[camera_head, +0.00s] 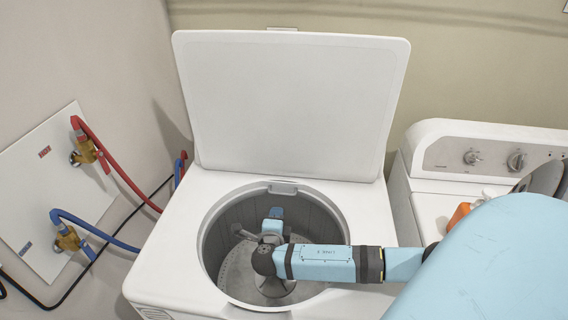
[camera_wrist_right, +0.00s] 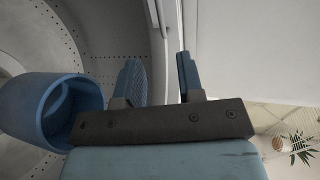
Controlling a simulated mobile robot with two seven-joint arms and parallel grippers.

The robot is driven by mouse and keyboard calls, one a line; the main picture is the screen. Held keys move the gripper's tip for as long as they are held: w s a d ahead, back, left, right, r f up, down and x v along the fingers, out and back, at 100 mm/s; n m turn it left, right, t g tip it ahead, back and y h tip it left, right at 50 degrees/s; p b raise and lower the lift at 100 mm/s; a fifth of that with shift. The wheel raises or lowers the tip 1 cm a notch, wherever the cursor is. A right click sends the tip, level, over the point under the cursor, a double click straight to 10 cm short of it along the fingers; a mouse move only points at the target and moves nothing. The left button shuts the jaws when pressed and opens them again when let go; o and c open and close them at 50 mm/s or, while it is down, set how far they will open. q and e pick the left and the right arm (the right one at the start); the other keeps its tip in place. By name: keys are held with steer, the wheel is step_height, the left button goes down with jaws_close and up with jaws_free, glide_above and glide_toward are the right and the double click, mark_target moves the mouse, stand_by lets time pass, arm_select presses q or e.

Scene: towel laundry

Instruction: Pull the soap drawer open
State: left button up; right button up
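The white top-loading washer (camera_head: 165,265) stands with its lid (camera_head: 290,105) raised and its round drum (camera_head: 225,275) exposed. A small pale tab (camera_head: 283,188) sits at the back rim of the drum opening; I cannot tell whether it is the soap drawer. My right arm reaches in from the right, and my right gripper (camera_head: 276,213) is inside the opening, just in front of this tab. In the right wrist view my gripper (camera_wrist_right: 160,75) has its fingers apart, with a pale edge (camera_wrist_right: 154,14) beyond the gap. Contact cannot be judged. My left gripper is out of view.
A blue hollow round shape (camera_wrist_right: 45,105) fills the left of the wrist view; I cannot tell what it is. A second white machine with knobs (camera_head: 490,155) and an orange object (camera_head: 459,215) are at the right. Red (camera_head: 120,175) and blue (camera_head: 95,230) hoses run along the left wall.

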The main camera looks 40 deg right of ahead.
mark_target(283, 194)
steer(key=x, duration=1.3)
steer(key=shift+w+d+f, duration=0.1)
steer(key=shift+w+d, duration=0.05)
steer(key=shift+d, duration=0.1)
jaws_close()
